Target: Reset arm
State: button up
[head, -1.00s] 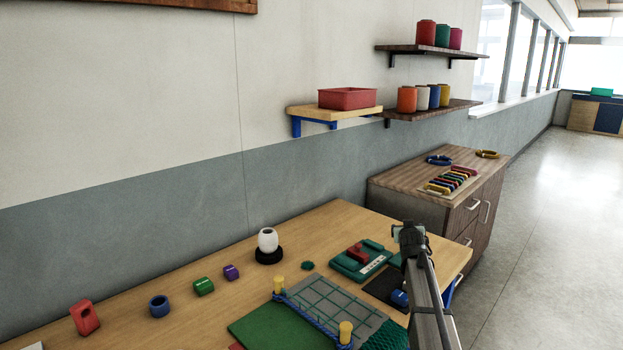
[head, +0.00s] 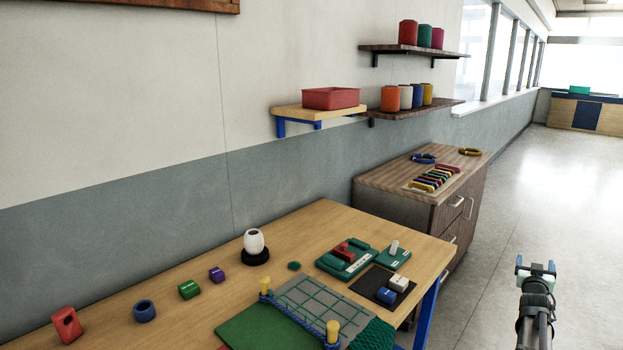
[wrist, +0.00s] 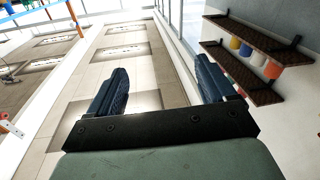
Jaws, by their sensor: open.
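My gripper (head: 536,268) is at the lower right of the head view, to the right of the wooden table (head: 330,215) and over the open floor. It points up, with its two blue fingers spread and nothing between them. In the wrist view my gripper (wrist: 160,90) shows the same two dark blue fingers, wide apart and empty. Behind them are the ceiling lights and the wall shelves (wrist: 245,65). My gripper touches nothing.
The table holds a white jar (head: 254,241), a green tray (head: 340,268), a dark mat (head: 372,283) with a blue and a white block, and a net board (head: 250,325). A wooden cabinet (head: 390,180) stands behind. Floor (head: 560,200) around my gripper is clear.

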jog(key=s+d+f, duration=0.1)
jog(key=s+f, duration=0.3)
jog(key=f, duration=0.1)
jog(key=a+f+g+y, duration=0.1)
jog(key=a+f+g, duration=0.1)
jog(key=a+f, duration=0.35)
jog(key=a+f+g+y, duration=0.1)
jog(key=a+f, duration=0.1)
jog(key=f, duration=0.6)
jog(key=s+a+f+n+g+y, duration=0.1)
jog(key=s+a+f+g+y, duration=0.3)
jog(key=a+f, duration=0.85)
jog(key=s+a+f+n+g+y, duration=0.1)
jog(key=s+a+f+g+y, duration=0.15)
jog(key=s+a+f, duration=0.7)
jog(key=s+a+f+g+y, duration=0.1)
jog(key=s+a+f+g, duration=0.2)
jog(key=a, duration=0.4)
jog(key=s+a+f+g, duration=0.1)
jog(key=s+a+f, duration=0.2)
jog(key=a+f, duration=0.35)
jog(key=s+a+f+n+g, duration=0.1)
jog(key=s+a+n+g, duration=0.1)
jog(key=s+a, duration=0.5)
jog(key=s+a+f+n+g+y, duration=0.1)
jog(key=s+a+g, duration=0.4)
jog(key=s, duration=1.3)
jog(key=shift+s+a+f+n, duration=0.15)
jog(key=shift+s+a+n, duration=0.25)
jog(key=shift+a, duration=0.75)
